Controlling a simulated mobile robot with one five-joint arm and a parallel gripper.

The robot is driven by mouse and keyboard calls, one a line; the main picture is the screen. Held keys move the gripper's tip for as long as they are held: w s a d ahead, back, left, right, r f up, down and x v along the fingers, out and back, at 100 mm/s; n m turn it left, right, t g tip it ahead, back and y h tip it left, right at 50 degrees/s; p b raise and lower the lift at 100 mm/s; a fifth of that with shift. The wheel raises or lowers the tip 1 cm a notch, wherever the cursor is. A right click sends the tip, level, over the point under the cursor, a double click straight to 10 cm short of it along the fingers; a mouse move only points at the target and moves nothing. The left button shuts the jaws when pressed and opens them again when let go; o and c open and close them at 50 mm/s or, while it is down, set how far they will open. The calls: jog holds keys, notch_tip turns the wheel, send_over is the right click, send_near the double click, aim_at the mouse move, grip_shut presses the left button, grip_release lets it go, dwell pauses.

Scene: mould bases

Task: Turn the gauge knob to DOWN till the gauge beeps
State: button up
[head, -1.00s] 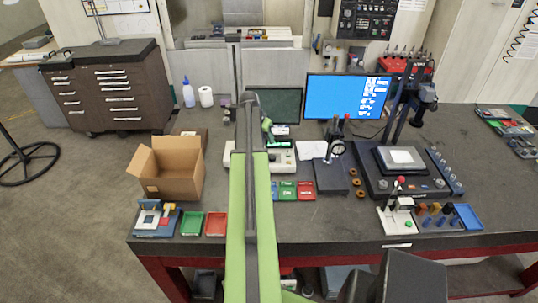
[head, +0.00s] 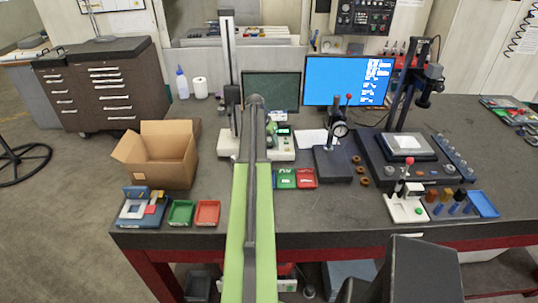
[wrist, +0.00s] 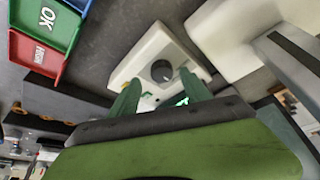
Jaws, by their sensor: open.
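The gauge's white body (head: 283,152) stands on the bench beyond my arm, with a tall column (head: 228,60) rising at its left. In the wrist view, the dark round gauge knob (wrist: 161,70) sits on the white front of the gauge (wrist: 150,50). My gripper (wrist: 158,92) shows as two green fingers spread apart, with nothing held. The knob appears just past the gap between the fingertips; I see no contact. A lit green display shows partly between the fingers. The DOWN marking is too small to read.
An open cardboard box (head: 158,160) stands at the left. A monitor (head: 348,80) is behind.

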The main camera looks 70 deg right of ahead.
jog(key=b+x, duration=0.1)
jog(key=x, duration=0.1)
jog(key=shift+d+f, duration=0.15)
jog(key=shift+f, duration=0.2)
jog(key=shift+r, duration=0.15)
